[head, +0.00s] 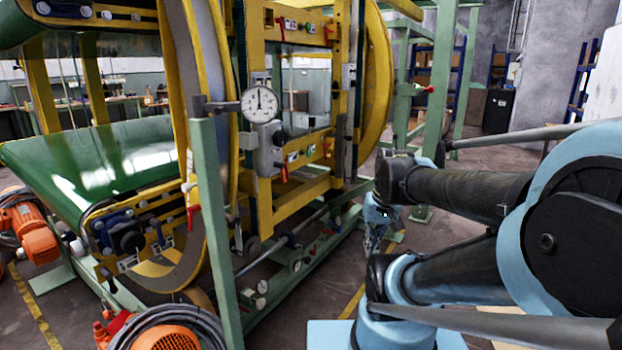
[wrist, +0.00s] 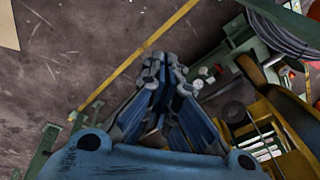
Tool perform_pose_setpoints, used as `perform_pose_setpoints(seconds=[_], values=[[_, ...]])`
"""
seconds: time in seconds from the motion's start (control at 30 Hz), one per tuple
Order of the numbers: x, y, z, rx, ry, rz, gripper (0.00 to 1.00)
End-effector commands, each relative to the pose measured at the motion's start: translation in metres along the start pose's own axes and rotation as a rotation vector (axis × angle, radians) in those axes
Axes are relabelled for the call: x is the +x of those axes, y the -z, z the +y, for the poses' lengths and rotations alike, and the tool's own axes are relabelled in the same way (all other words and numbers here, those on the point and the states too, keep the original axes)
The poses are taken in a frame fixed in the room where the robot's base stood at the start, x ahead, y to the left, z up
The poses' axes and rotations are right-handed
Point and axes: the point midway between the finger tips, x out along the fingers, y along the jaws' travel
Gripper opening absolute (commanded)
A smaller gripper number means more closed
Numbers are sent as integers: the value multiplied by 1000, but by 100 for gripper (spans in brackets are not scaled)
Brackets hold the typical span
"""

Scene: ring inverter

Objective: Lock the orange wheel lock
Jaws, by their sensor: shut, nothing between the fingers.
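My gripper (wrist: 165,62) is shut and empty, with its blue fingers together in the wrist view. In the head view its blue end (head: 374,222) hangs below my arm, right of the ring machine. I cannot make out for certain which part is the orange wheel lock. A red-orange handle (head: 193,216) hangs on the near side of the machine by the green post. Another red handle (head: 282,172) sits below the dial gauge. The gripper appears apart from both handles.
The yellow ring machine (head: 285,205) and its green lower frame stand left of my arm. A green post (head: 213,240) with a dial gauge (head: 259,104) stands in front. Orange motors (head: 38,243) are at the lower left. Some floor (wrist: 60,50) is open in the wrist view.

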Motion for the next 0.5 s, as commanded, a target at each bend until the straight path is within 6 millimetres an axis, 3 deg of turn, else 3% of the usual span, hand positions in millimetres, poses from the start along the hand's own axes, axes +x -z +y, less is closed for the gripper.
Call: perform_pose_setpoints(seconds=[0.1,0.27,0.4,0.5], values=[[8,-16,14,-15,-58,14,0],[13,-27,25,-29,-107,24,0],[13,-26,26,-45,-110,27,32],[10,-16,17,-87,-71,30,32]])
